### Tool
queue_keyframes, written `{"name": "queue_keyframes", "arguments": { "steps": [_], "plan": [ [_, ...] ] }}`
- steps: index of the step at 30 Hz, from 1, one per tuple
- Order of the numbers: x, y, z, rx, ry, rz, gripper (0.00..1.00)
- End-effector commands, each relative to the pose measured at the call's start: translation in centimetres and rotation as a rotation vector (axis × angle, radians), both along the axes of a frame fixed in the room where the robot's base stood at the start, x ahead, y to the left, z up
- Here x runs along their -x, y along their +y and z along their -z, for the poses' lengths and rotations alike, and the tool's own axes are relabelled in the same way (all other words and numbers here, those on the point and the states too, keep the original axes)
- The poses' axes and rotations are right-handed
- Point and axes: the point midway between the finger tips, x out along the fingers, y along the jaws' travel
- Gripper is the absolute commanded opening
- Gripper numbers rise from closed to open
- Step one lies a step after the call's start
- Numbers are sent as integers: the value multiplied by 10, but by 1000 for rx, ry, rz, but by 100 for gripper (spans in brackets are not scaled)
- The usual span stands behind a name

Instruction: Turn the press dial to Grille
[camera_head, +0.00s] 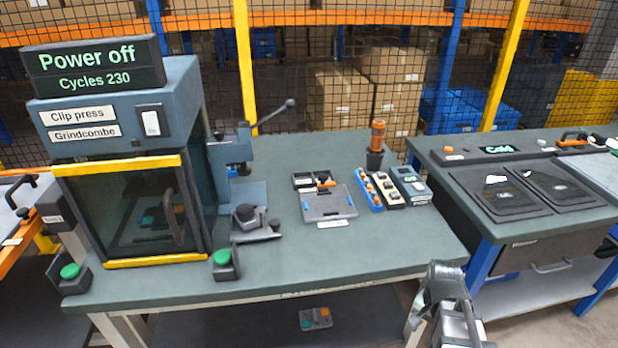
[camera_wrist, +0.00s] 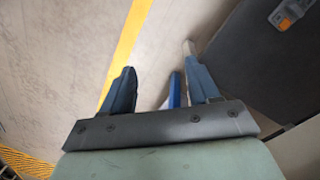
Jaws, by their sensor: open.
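The clip press (camera_head: 120,113) stands at the left of the bench, with a dark clear front door that looks shut. Its display (camera_head: 95,67) reads "Power off" and "Cycles 230". My gripper (camera_wrist: 158,72) is open and empty in the wrist view, above the floor. In the head view my arm is at the lower right, well away from the knob.
Green buttons (camera_head: 70,271) flank the press front. The front right of the bench is clear.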

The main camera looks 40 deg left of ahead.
Motion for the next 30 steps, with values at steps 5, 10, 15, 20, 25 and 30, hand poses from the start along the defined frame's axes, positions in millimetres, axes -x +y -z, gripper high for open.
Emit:
{"name": "queue_keyframes", "arguments": {
  "steps": [5, 10, 15, 20, 25, 30],
  "plan": [
    [-8, 32, -51, -16, -60, 10, 60],
    [-10, 58, -96, -34, -107, 23, 60],
    [-8, 74, -126, -49, -139, 33, 60],
    [-6, 86, -149, -61, -161, 40, 60],
    [-20, 120, -172, -86, -171, -36, 60],
    [-38, 173, -198, -126, -172, -202, 60]
  ]
}}
